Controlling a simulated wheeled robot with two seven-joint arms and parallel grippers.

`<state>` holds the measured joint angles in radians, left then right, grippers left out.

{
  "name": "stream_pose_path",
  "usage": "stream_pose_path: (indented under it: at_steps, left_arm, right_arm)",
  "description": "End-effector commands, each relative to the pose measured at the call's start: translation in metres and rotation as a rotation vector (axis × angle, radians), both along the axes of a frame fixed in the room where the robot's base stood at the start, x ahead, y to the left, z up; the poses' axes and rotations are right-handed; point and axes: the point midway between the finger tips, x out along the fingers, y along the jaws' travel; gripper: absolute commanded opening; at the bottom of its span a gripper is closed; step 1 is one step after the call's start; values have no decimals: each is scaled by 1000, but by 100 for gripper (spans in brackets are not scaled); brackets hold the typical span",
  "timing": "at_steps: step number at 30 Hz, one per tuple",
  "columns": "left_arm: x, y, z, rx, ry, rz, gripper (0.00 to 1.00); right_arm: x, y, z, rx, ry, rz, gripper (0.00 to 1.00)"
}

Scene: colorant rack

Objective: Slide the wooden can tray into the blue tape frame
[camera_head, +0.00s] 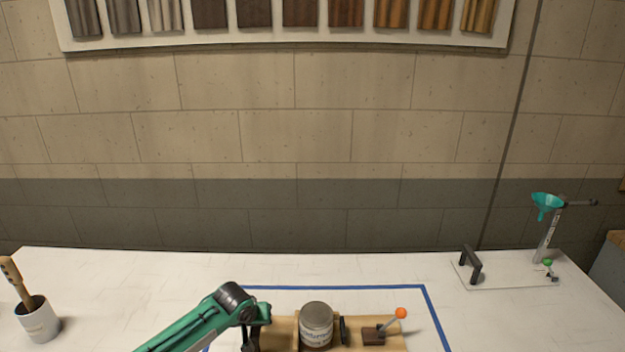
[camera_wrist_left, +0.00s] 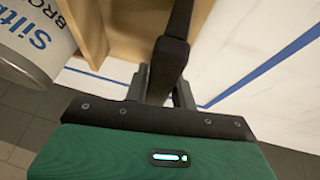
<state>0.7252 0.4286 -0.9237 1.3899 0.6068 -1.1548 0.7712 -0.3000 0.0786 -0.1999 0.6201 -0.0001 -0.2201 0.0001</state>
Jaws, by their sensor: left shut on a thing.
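The wooden can tray (camera_head: 284,330) lies on the white table, its near part cut off by the head view's lower edge. It carries a labelled can (camera_head: 316,328). The blue tape frame (camera_head: 335,287) shows behind the tray and on both sides; its near side is out of view. The visible tray lies between the side tapes, with a gap behind it. My left gripper (camera_head: 252,334) is at the tray's left end. In the left wrist view it (camera_wrist_left: 163,88) is shut on a black handle (camera_wrist_left: 173,52) beside the wood (camera_wrist_left: 125,30). My right gripper is not in view.
The tray also bears a dark upright piece (camera_head: 343,330) and a lever with an orange ball (camera_head: 400,313). A cup with a brush (camera_head: 38,322) stands far left. A stand with a teal funnel (camera_head: 547,205) is at the right.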

Motion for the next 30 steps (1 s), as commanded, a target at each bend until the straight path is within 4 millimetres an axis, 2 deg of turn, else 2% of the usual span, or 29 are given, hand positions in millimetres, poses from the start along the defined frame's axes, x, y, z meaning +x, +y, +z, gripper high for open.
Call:
stream_pose_path:
  at_steps: [14, 30]
  left_arm:
    - [4, 0, 1, -4, -1, 2, 0]
    - [32, 0, 0, -4, -2, 3, 0]
  right_arm:
    - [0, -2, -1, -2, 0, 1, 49]
    - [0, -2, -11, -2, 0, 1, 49]
